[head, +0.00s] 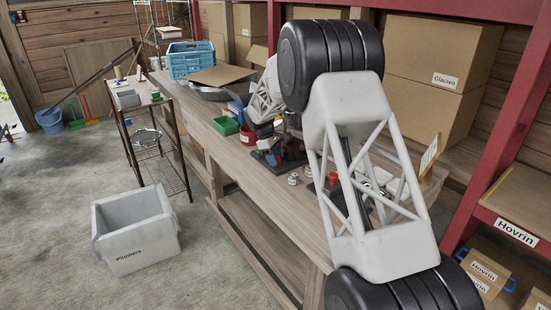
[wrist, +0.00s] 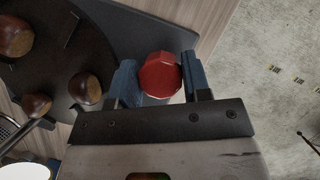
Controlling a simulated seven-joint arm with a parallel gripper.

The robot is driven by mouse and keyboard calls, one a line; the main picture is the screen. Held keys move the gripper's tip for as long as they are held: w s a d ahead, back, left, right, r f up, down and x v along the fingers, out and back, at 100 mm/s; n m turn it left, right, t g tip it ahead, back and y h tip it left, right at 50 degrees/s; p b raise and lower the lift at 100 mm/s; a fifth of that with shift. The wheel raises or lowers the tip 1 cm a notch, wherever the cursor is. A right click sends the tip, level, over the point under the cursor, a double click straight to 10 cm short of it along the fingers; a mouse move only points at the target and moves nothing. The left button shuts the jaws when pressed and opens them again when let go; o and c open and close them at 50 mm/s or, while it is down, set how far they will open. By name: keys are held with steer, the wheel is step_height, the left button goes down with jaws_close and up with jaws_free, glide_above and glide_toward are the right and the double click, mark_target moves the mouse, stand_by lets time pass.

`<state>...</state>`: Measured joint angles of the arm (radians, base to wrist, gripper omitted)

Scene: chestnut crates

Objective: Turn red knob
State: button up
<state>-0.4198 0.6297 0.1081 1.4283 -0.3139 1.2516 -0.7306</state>
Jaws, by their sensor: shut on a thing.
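The red knob (wrist: 161,77) is faceted and round. In the wrist view it sits between the two blue fingers of my gripper (wrist: 159,66), which is shut on it. The knob is at the edge of a dark plate (wrist: 104,42). In the head view my arm hides part of the bench, and the fingers and the knob are too small to make out clearly.
On the bench, green (head: 225,126) and red (head: 247,136) bins stand near my wrist. A blue crate (head: 191,60) is farther back. A white crate (head: 137,232) stands on the floor.

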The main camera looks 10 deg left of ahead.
steer(key=m+g, duration=0.1)
steer(key=m, duration=0.2)
steer(key=m+g+y, duration=0.1)
steer(key=m, duration=0.2)
steer(key=m+y, duration=0.1)
steer(key=m, duration=0.2)
steer(key=m+g+y, duration=0.1)
steer(key=m, duration=0.2)
stand_by(0.5)
steer(key=o, duration=0.9)
steer(key=shift+r, duration=0.1)
steer(key=v, duration=0.7)
steer(key=shift+w+r, duration=0.2)
steer(key=shift+r, duration=0.1)
